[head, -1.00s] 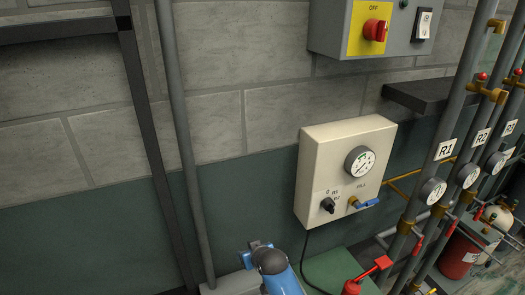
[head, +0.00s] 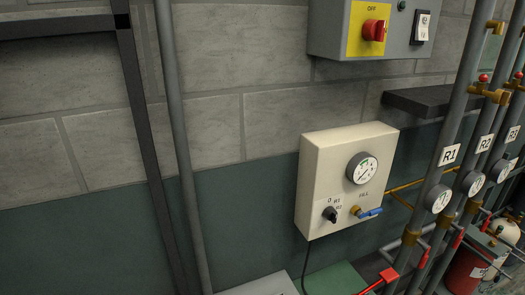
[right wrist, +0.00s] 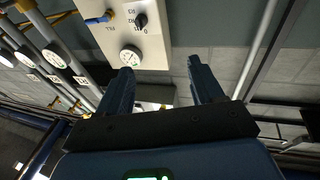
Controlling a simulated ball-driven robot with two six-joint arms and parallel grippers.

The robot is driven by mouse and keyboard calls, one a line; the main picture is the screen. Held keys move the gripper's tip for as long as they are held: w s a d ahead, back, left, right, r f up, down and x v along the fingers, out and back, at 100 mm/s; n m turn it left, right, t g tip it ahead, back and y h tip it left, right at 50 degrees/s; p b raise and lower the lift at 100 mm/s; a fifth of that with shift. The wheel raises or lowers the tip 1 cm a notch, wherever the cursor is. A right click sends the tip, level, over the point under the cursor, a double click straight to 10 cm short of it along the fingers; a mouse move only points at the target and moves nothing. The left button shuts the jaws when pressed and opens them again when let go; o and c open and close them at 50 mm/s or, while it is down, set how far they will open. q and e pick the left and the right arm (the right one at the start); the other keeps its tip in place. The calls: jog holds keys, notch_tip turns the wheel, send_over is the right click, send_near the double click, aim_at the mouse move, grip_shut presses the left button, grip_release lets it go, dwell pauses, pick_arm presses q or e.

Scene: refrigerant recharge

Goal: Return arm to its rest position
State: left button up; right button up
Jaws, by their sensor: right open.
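My right gripper (right wrist: 158,68) shows in the right wrist view, its two dark fingers spread apart with nothing between them. Beyond the fingers is the cream fill panel (right wrist: 152,48), seen upside down and apart from them. In the head view the same panel (head: 318,180) hangs on the wall. It carries a round gauge (head: 363,169), a black selector knob (head: 331,215) and a blue-handled valve (head: 370,213). Neither gripper shows in the head view. My left gripper is in no frame.
A grey switch box (head: 340,38) with a red rotary switch (head: 375,29) is above the panel. Pipes with gauges, labelled R1 (head: 449,154) and R2, stand at right. A dark shelf (head: 420,101) juts out between.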

jog(key=s+d+f+m+g+h+b, duration=0.1)
jog(key=s+d+f+g, duration=0.1)
jog(key=s, duration=0.6)
notch_tip(320, 180, down, 3)
jog(key=shift+d+r+h, duration=0.15)
jog(key=shift+d+h, duration=0.15)
jog(key=shift+d, duration=0.2)
